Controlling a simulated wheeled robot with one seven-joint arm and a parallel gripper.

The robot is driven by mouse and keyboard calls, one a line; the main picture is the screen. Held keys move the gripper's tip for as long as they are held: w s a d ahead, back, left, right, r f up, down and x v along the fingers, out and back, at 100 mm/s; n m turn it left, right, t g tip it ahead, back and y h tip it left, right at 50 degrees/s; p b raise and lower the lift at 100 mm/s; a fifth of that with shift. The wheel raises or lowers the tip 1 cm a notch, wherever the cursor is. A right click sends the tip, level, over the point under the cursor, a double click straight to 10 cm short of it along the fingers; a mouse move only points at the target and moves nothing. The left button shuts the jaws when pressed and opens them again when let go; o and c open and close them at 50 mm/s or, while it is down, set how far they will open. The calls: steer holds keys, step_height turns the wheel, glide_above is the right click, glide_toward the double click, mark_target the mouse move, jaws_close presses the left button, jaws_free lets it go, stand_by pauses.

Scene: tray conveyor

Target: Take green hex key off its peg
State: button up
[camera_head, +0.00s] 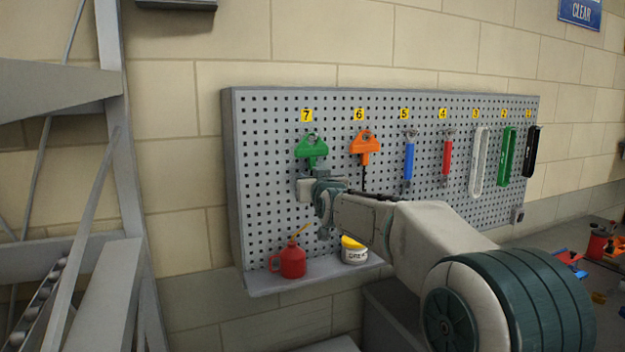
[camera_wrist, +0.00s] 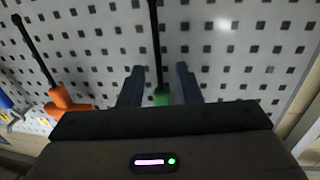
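The green hex key (camera_head: 311,148) hangs on the pegboard below label 7, handle up; its shaft is mostly hidden by my gripper in the head view. My gripper (camera_head: 318,178) is at the board just below the green handle. In the wrist view, which looks upside down, my gripper (camera_wrist: 160,84) has its two fingers apart, one on each side of the green hex key (camera_wrist: 162,97). A gap shows on both sides of it. Its dark shaft runs up the picture, and most of the handle is hidden behind the gripper body.
An orange hex key (camera_head: 364,145) hangs close to the right; it also shows in the wrist view (camera_wrist: 66,103). Further right hang blue (camera_head: 409,160) and red (camera_head: 447,160) tools.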

jaws_close()
steer(key=shift+s+d+r, duration=0.1)
steer(key=shift+s+r, duration=0.1)
steer(key=shift+r, duration=0.15)
steer(key=shift+s+d+b, duration=0.2)
steer(key=shift+s+b, duration=0.3)
steer(key=shift+b, duration=0.5)
steer(key=shift+s+d+r, duration=0.15)
steer(key=shift+s, duration=0.05)
steer(key=shift+s+d+r+b, duration=0.25)
steer(key=shift+s+r+b, duration=0.2)
steer(key=shift+s+b, duration=0.3)
steer(key=shift+a, duration=0.1)
stand_by(0.4)
